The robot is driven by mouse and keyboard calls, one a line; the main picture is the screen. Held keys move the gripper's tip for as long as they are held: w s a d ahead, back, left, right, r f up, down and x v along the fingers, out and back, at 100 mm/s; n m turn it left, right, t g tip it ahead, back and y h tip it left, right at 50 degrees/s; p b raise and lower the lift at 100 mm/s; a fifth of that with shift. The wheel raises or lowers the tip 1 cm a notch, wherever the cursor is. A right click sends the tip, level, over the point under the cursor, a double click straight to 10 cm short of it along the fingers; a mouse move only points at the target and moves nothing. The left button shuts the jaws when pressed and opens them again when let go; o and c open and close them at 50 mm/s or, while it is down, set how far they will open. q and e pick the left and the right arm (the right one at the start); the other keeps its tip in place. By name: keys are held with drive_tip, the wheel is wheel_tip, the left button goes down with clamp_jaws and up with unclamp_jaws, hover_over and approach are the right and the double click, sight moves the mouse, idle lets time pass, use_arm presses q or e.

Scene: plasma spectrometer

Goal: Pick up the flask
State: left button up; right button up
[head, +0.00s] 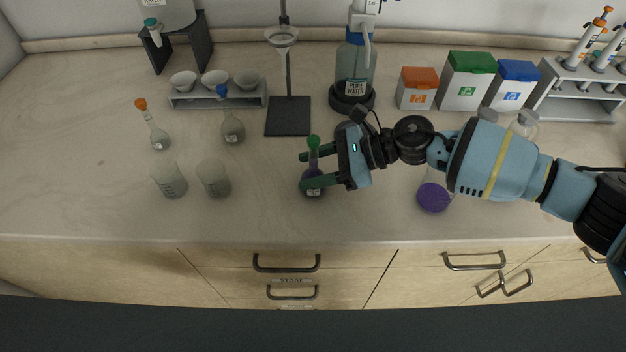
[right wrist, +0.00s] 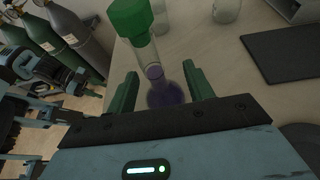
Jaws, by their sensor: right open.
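A flask with a green stopper (head: 314,143) and purple liquid stands upright near the middle of the counter. It also shows in the right wrist view (right wrist: 153,60), with its neck between the fingers. My right gripper (head: 304,170) reaches in from the right, with its green fingers spread around the flask. In the right wrist view the fingers (right wrist: 160,85) stand apart on either side, with a gap to the neck. The lower finger hides part of the flask's body in the head view.
Two beakers (head: 170,181) (head: 214,178) stand left of the flask. Orange-stoppered (head: 159,138) and blue-stoppered (head: 232,129) flasks stand behind them. A stand base (head: 288,117) is behind the gripper. A container with purple contents (head: 433,197) sits under my right arm. The front counter is clear.

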sight(317, 159)
use_arm(q)
drive_tip(key=shift+s+f, duration=0.1)
drive_tip(key=shift+s, duration=0.1)
use_arm(e)
drive_tip(key=shift+c, duration=0.3)
drive_tip(key=shift+f, duration=0.1)
clamp_jaws()
drive_tip(key=shift+s, duration=0.1)
drive_tip(key=shift+r, duration=0.45)
drive_tip(key=r, duration=0.2)
drive_tip(key=shift+s+d+r, duration=0.25)
drive_tip(key=shift+s+r, duration=0.05)
drive_tip(key=shift+r, duration=0.1)
drive_tip(key=s+d+r+p, duration=0.1)
drive_tip(key=s+d, duration=0.2)
drive_tip(key=s, duration=0.3)
drive_tip(key=s+d+p, duration=0.1)
drive_tip(key=s+d, duration=0.2)
drive_tip(key=s, duration=0.4)
use_arm(q)
drive_tip(key=w+r+t+p, duration=0.1)
drive_tip(key=w+r+p, duration=0.1)
drive_tip(key=w+r, duration=0.3)
drive_tip(key=shift+r+t, duration=0.3)
drive_tip(key=shift+r, duration=0.5)
use_arm(e)
wheel_tip(317, 159, up, 15)
drive_tip(key=shift+s+f, duration=0.2)
drive_tip(key=shift+s, duration=0.25)
